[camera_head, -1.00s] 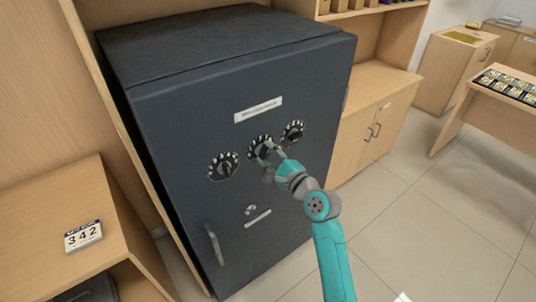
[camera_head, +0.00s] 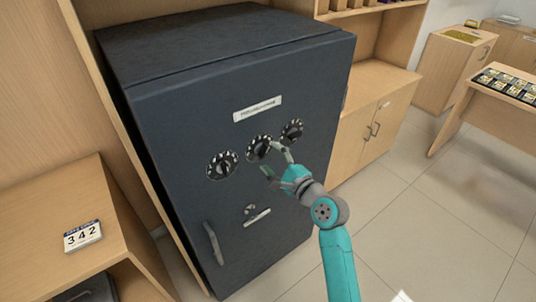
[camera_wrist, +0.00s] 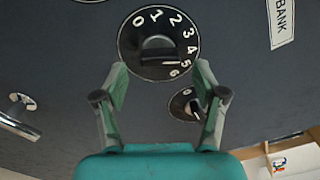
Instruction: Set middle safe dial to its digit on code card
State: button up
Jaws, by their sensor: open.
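The dark safe (camera_head: 170,110) has three round dials with white digits on its front. The middle dial (camera_head: 258,148) sits between the left dial (camera_head: 222,165) and the right dial (camera_head: 292,130). In the wrist view the dial ahead (camera_wrist: 136,42) shows digits 0 to 6 and a dark bar knob (camera_wrist: 160,58) lying roughly sideways, its right end near the 5; its exact setting is unclear. My gripper (camera_head: 269,158) is open and empty, its fingertips (camera_wrist: 160,76) spread just short of this dial and apart from the knob. The code card (camera_head: 83,236) reads 3 4 2.
Wooden cabinets stand at both sides. A counter with trays (camera_head: 508,88) is at the far right. The floor (camera_head: 440,210) in front is clear.

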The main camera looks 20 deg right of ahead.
jog(key=v, duration=0.9)
jog(key=shift+s, duration=0.15)
jog(key=s+a+f+n+g+h, duration=0.1)
jog(key=s+f+n+h, duration=0.25)
jog(key=s+f, duration=0.55)
jog(key=s+a+f+n+g+h, duration=0.15)
jog(key=s+f+n, duration=0.35)
jog(key=s, duration=0.8)
jog(key=s+r+n, duration=0.2)
jog(key=s+n, duration=0.4)
jog(key=s, duration=0.4)
jog(key=s+a+r+n, duration=0.1)
jog(key=s+r+n, duration=0.1)
jog(key=s+n, duration=0.4)
jog(key=s, duration=0.4)
jog(key=shift+s+a+r+h, duration=0.3)
jog(key=shift+s+r, duration=0.05)
jog(key=shift+s, duration=0.05)
